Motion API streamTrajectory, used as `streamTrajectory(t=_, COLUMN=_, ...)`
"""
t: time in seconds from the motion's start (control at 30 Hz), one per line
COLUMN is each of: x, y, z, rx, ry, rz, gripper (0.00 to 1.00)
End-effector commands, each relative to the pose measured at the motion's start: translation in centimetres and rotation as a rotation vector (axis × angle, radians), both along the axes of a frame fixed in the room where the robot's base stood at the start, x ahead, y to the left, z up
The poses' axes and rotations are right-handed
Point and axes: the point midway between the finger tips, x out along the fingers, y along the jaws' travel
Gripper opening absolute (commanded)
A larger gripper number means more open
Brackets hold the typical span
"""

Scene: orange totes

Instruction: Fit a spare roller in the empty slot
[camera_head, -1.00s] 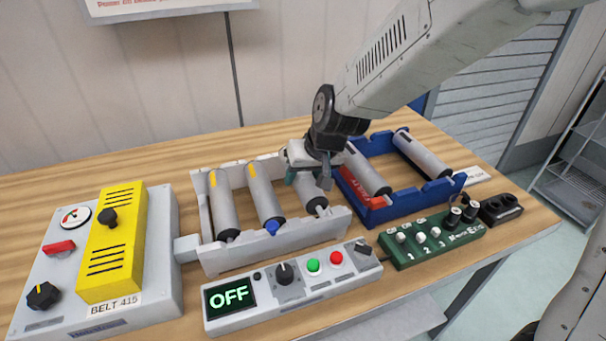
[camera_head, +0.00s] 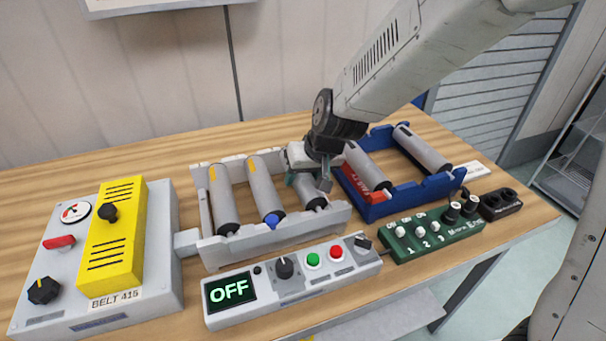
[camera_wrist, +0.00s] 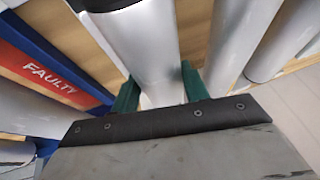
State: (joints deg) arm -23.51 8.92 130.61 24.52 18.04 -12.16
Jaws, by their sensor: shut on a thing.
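My gripper (camera_head: 309,184) is over the right part of the grey roller frame (camera_head: 275,246). Its green fingers, also in the wrist view (camera_wrist: 160,90), are shut on a grey roller (camera_wrist: 145,45). In the head view the held roller (camera_head: 311,202) lies in line with the frame's right-hand slot, with its near end at the front rail. My gripper hides its far part, and I cannot tell whether it is fully seated. Two other rollers, the left one (camera_head: 223,197) and the middle one (camera_head: 264,188), lie in the frame. A blue piece (camera_head: 271,220) is at the middle roller's near end.
A blue tray (camera_head: 410,200) close on the right holds two rollers (camera_head: 367,167) and a red FAULTY label (camera_wrist: 50,75). In front are a control box (camera_head: 300,284) reading OFF and a green switch box (camera_head: 432,238). A yellow-covered belt unit (camera_head: 115,240) stands left.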

Motion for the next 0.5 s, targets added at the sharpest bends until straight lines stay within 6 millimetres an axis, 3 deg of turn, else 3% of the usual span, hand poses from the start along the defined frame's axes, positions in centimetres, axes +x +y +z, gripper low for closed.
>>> streamTrajectory(t=0.5, x=0.04, y=0.02, z=-0.32, rx=0.000, ry=-0.001, rz=0.001, gripper=0.09)
